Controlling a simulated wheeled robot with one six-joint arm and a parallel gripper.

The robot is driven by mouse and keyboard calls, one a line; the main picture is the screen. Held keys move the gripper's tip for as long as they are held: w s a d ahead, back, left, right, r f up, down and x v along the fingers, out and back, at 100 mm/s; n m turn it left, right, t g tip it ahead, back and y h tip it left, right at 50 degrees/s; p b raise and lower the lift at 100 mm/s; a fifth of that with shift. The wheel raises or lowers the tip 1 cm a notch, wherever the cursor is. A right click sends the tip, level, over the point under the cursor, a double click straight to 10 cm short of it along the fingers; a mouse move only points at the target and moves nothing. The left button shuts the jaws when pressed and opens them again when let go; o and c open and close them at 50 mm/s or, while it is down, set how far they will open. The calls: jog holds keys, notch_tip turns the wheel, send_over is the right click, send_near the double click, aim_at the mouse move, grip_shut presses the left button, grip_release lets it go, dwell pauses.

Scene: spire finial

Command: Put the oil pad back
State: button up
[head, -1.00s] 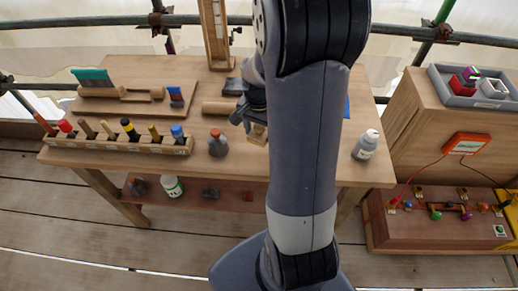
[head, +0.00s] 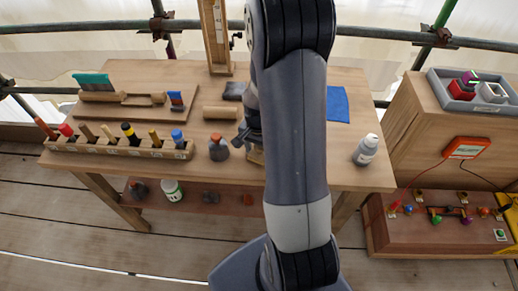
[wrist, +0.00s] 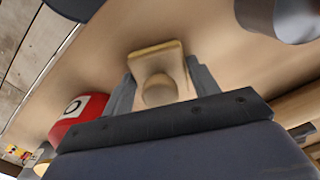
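The oil pad, which I take to be the small wooden block with a round knob (wrist: 158,88), sits between the two fingers of my gripper (wrist: 163,80) in the wrist view. The fingers lie against its sides, and its underside is hidden. In the head view my gripper (head: 248,138) is low over the front middle of the bench, just right of a grey bottle with a red cap (head: 218,149). Only a bit of the pad (head: 256,156) shows there, beside my arm. I cannot tell whether it touches the bench.
A cabinet with a grey tray (head: 470,105) stands right.

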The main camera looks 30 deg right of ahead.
jog(key=o, duration=0.4)
jog(key=shift+r, duration=0.1)
notch_tip(320, 180, up, 12)
dwell(0.5)
notch_tip(320, 180, down, 12)
jog(key=shift+f, duration=0.1)
jog(key=shift+w+r, duration=0.1)
jog(key=shift+r, duration=1.2)
